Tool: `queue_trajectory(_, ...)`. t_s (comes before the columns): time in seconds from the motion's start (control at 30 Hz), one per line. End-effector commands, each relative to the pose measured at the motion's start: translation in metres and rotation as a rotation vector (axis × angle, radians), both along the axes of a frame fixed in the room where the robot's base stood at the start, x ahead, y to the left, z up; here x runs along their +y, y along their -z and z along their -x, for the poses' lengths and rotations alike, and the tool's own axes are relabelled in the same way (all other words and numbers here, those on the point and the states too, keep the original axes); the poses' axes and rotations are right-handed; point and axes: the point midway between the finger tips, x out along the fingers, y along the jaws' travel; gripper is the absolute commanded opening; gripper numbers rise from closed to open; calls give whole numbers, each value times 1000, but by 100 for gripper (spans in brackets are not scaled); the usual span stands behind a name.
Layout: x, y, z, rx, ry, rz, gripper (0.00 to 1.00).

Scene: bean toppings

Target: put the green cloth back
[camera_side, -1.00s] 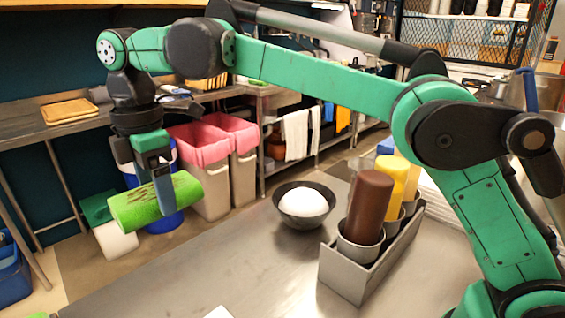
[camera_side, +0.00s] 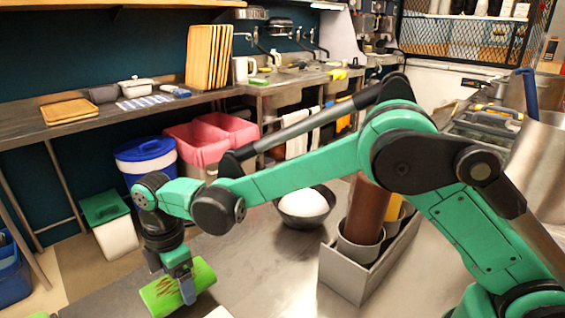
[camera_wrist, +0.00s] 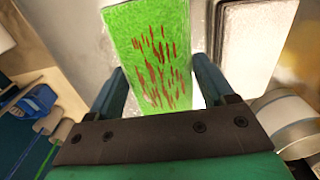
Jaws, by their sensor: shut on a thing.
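The green cloth (camera_side: 176,289) is a thick, roll-like green piece with reddish-brown streaks. It also shows in the wrist view (camera_wrist: 125,25), between my two fingers. My gripper (camera_side: 187,290) is shut on the cloth at the lower left of the side view, low over the near left part of the steel counter (camera_side: 255,262). I cannot tell whether the cloth touches the counter. One finger hides part of the cloth in the side view.
A dark bowl (camera_side: 291,218) with a white mound stands behind to the right. A metal holder (camera_side: 345,278) with a brown bottle (camera_side: 366,212) stands farther right. A white item (camera_side: 219,313) lies at the counter's front edge. Bins stand on the floor beyond.

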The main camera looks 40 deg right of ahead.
Motion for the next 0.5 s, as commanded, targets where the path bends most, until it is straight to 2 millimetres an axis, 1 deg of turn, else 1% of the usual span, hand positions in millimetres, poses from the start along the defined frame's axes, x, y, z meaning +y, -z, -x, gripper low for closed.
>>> queue_trajectory(0.03, 0, 9, -1, 0, 0, 0, 29)
queue_trajectory(0.1, 0, 19, 0, 0, 0, 0, 29)
queue_trajectory(0.2, 0, 26, 0, 0, 0, 0, 29)
queue_trajectory(0.5, 0, 28, 0, 0, 0, 0, 29)
